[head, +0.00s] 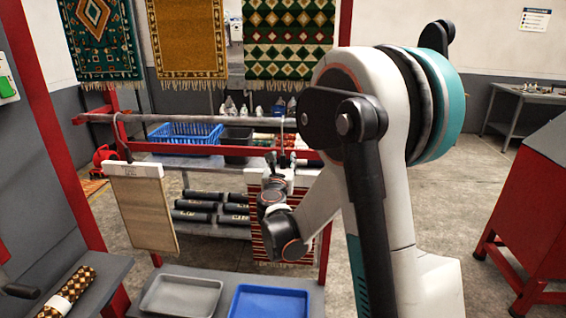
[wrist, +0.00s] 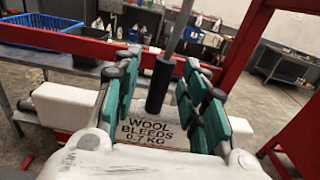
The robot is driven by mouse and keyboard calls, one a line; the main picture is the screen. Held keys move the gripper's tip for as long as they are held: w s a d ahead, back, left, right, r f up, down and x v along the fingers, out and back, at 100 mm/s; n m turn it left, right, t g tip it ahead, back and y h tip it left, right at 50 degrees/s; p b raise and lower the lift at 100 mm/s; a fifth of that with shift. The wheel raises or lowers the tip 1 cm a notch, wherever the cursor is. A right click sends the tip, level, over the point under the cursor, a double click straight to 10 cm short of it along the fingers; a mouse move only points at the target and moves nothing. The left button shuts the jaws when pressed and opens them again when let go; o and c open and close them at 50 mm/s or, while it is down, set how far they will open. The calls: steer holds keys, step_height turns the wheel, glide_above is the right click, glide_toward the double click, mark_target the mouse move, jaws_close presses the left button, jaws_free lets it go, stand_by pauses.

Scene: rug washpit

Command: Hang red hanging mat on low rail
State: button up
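The red hanging mat (head: 269,240) is striped and fringed, and hangs below a white header bar at the right of the rack. The bar also shows in the wrist view (wrist: 62,106), with a "WOOL BLEEDS 0.7 KG" label. A black grip (wrist: 160,84) on a thin rod rises from it. My gripper (wrist: 163,62) has its green-padded fingers on either side of this grip, with gaps visible. The low rail (head: 190,118) is a grey bar across the red rack. The mat's hook appears at the rail's right part; my arm partly hides it, so contact is unclear.
A beige mat (head: 148,212) hangs from the rail at the left. Grey (head: 180,297) and blue (head: 270,302) trays lie below. A blue basket (head: 184,134) stands behind the rail. A red cabinet (head: 530,215) stands at right, with open floor before it.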

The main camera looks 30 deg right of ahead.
steer(key=s+a+f+m+g+y, duration=0.1)
steer(key=s+a+m+g+y, duration=0.1)
steer(key=s+a+m, duration=0.4)
steer(key=s+a+f+m+g+y, duration=0.1)
steer(key=s+a+m+g+y, duration=0.2)
steer(key=s+a+m, duration=0.4)
steer(key=s+a+f+m+g+y, duration=0.1)
steer(key=s+a+m+g+y, duration=0.2)
steer(key=s+m, duration=1.3)
steer(key=s+a+y, duration=0.2)
steer(key=s+a, duration=0.1)
steer(key=s, duration=0.4)
steer(key=shift+s+a+f, duration=0.35)
steer(key=shift+a, duration=0.05)
